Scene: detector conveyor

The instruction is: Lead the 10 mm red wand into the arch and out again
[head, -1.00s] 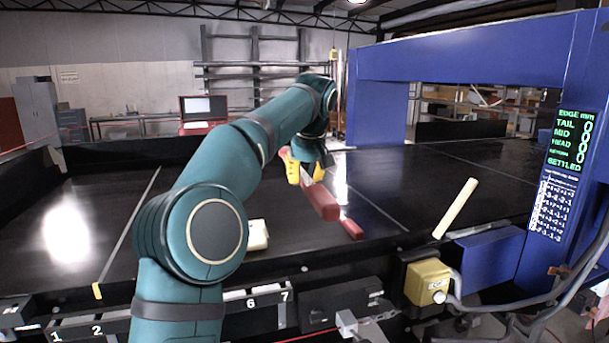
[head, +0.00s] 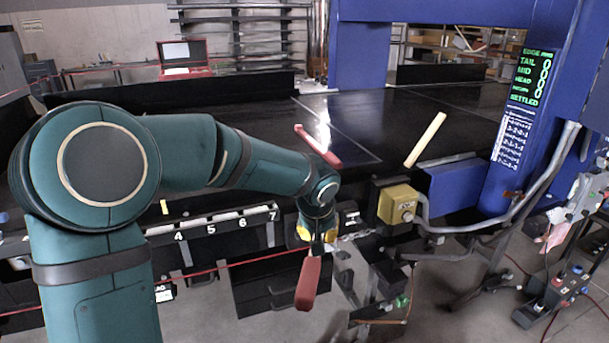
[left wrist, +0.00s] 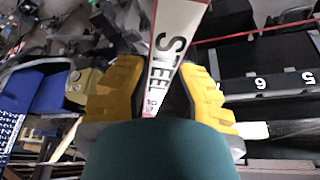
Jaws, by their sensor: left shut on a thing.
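My left gripper (head: 318,238), with yellow fingers, is shut on a red wand (head: 308,284) in front of the conveyor's near side. The wand hangs slanting down and toward the camera. In the left wrist view the held wand (left wrist: 176,40) shows a pale face lettered STEEL between the yellow fingers (left wrist: 155,95); its smaller print is too small to read. Another red wand (head: 318,146) lies on the black conveyor bed (head: 400,115). The blue arch (head: 358,55) spans the conveyor behind. My right gripper is out of view.
A numbered rack (head: 212,225) runs along the conveyor's near side. A yellow box (head: 399,204) and grey conduit stand right of my gripper. The arch's display (head: 530,75) shows zeros and SETTLED. A red cord (head: 260,263) crosses behind the held wand.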

